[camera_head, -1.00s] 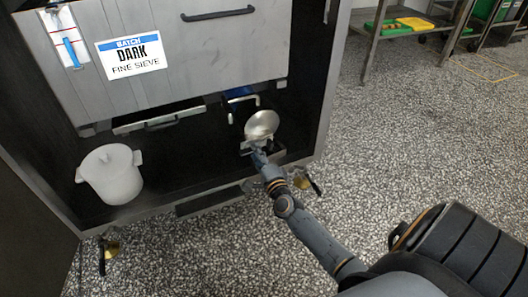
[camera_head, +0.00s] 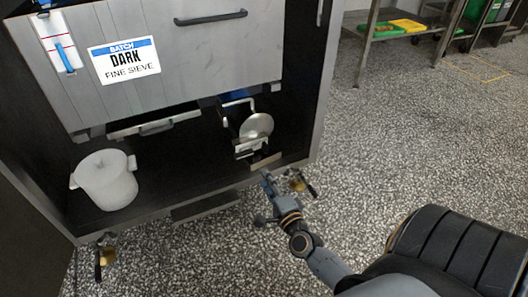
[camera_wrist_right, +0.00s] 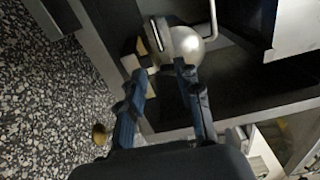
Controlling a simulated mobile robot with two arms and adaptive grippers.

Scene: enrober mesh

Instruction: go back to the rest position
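My right gripper (camera_head: 267,181) is just outside the front edge of the open lower cabinet. In the right wrist view its two blue fingers (camera_wrist_right: 158,68) are spread apart with nothing held between them. Past the fingertips is a round shiny metal piece (camera_wrist_right: 187,43), which shows in the head view (camera_head: 257,127) inside the cabinet's right side, on a dark bracket. In the head view a gap shows between it and the gripper. My left gripper is out of view.
A white lidded pot (camera_head: 106,180) stands at the cabinet's left. Above is a grey panel with a "DARK FINE SIEVE" label (camera_head: 124,62). The cabinet's front sill (camera_head: 205,209) and castors (camera_head: 301,181) are near my gripper. Speckled floor (camera_head: 390,150) on the right is open.

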